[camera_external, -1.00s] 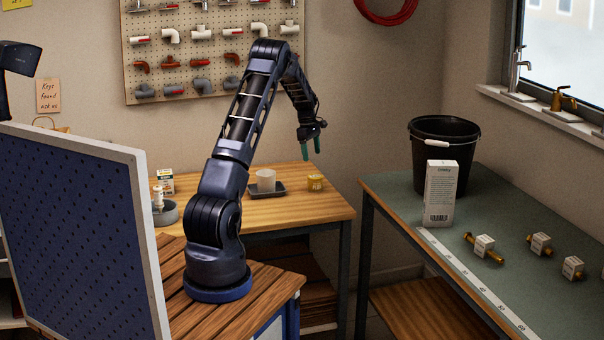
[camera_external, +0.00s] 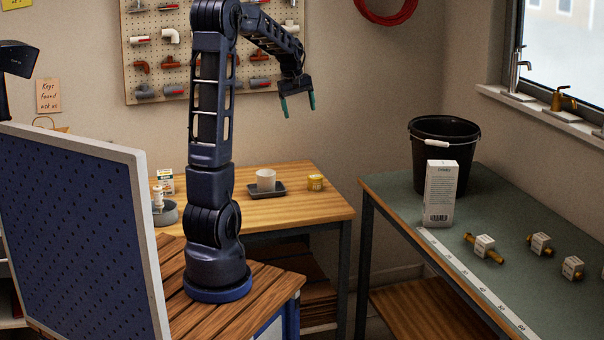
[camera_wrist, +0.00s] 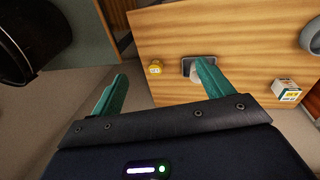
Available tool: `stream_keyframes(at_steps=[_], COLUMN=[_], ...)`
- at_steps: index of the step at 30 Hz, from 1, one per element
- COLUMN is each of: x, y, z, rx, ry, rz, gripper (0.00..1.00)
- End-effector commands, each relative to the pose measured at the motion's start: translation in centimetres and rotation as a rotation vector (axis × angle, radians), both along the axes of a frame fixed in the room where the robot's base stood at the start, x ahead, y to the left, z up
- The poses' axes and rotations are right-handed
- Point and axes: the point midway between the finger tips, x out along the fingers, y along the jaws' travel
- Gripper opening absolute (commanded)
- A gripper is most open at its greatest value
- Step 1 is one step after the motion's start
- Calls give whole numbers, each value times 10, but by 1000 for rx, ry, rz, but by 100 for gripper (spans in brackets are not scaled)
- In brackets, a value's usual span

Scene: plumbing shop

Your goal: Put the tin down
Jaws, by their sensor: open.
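A small yellow tin (camera_external: 315,183) stands on the wooden table (camera_external: 300,215), near its right end. It also shows in the wrist view (camera_wrist: 155,68), between my two fingers but far below them. My gripper (camera_external: 298,104) is open and empty, with green fingers pointing down, high above the table. The fingers also show apart in the wrist view (camera_wrist: 160,85). Nothing is between them at their own height.
A white cup (camera_external: 266,179) stands on a dark tray (camera_external: 280,190) left of the tin. A grey bowl (camera_external: 168,213) and a small box (camera_external: 165,181) are further left. A black bucket (camera_external: 432,170) and tall white box (camera_external: 440,195) stand on the green bench.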

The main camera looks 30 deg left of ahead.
Motion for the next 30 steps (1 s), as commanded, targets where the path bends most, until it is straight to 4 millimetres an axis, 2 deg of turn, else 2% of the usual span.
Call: stream_keyframes(at_steps=[1, 6, 15, 22, 30], x=[-17, -70, -164, -233, -304], y=[-4, -14, -29, -37, -42], z=[9, 27, 42, 38, 19], rx=[10, 46, 124, 193, 280], ry=[-16, -58, -130, -180, -229], rz=[-33, -153, -366, -523, -698], gripper=[79, 79, 79, 79, 79])
